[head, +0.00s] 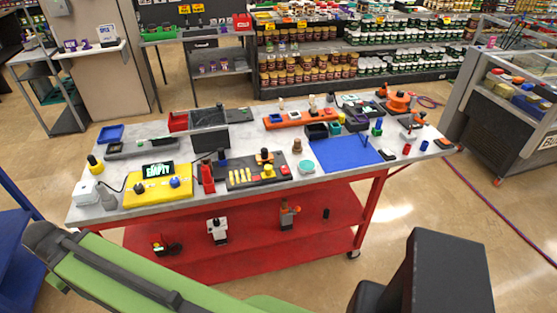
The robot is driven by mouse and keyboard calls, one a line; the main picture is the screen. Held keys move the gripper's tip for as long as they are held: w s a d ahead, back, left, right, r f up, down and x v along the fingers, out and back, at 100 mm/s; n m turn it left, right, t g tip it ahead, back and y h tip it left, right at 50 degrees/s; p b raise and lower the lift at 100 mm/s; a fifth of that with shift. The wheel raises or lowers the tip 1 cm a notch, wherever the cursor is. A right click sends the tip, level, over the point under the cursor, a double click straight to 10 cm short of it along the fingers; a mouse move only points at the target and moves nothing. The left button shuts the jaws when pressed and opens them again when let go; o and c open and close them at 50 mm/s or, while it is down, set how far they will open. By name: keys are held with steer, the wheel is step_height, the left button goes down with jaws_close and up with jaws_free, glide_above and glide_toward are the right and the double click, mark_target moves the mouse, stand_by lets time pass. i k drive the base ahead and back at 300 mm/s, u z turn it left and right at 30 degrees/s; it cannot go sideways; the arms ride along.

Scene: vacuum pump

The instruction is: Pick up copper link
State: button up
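I cannot single out the copper link among the small parts on the red-framed workbench (230,143). Several orange parts show. A small orange and black piece (264,157) sits at the back of a black tray (239,177). A long orange tray (288,124) stands at the bench's rear. An orange part (397,101) stands at the far right. My green arm crosses the bottom left, and a dark block fills part of the bottom right. No gripper fingers can be made out, and nothing shows as held.
A blue mat (345,152) lies bare on the bench's right half. A yellow box with a display (157,187) stands at the left, near a red bottle (207,177). The red lower shelf (260,240) holds several small items.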

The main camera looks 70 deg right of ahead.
mark_target(265, 155)
steer(key=z, duration=5.7)
steer(key=i, duration=0.1)
steer(key=u, duration=2.75)
steer(key=k, duration=1.05)
steer(key=u, duration=0.8)
steer(key=i, duration=1)
steer(key=u, duration=0.85)
